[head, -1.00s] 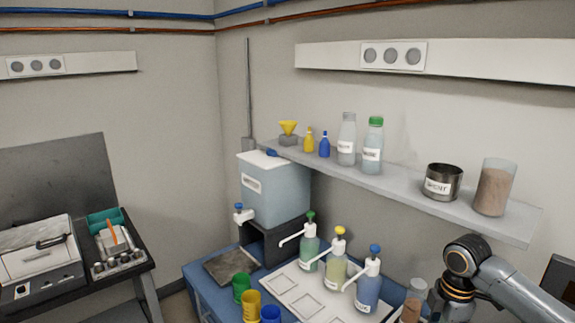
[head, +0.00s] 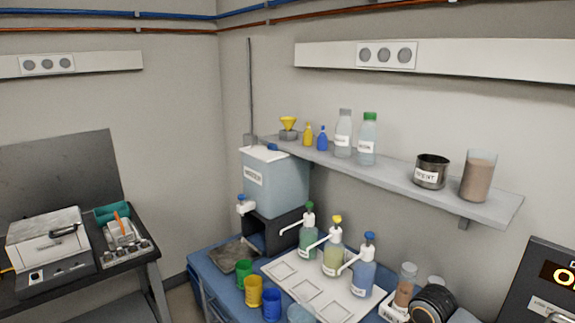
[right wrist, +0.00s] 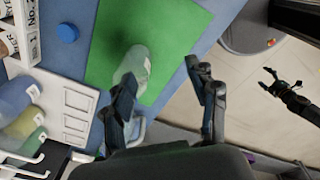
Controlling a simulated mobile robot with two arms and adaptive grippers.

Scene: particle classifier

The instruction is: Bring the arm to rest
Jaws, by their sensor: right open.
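My right gripper (right wrist: 162,90) is open, its two black fingers spread wide with nothing between them. It is over the blue bench edge and green mat (right wrist: 180,35) in the right wrist view. A clear labelled vessel (right wrist: 136,62) on the mat is beside the left-hand finger, partly hidden by it; I cannot tell if they touch. In the head view only a dark round part of my right arm (head: 432,304) shows at the lower edge.
Pump bottles (head: 333,258) stand along a white tray (head: 312,300), with coloured cups (head: 253,291) in front. A shelf (head: 400,185) with bottles and jars overhangs the bench. A display box (head: 545,280) is at the right. Pale floor (right wrist: 215,125) lies beyond the bench edge.

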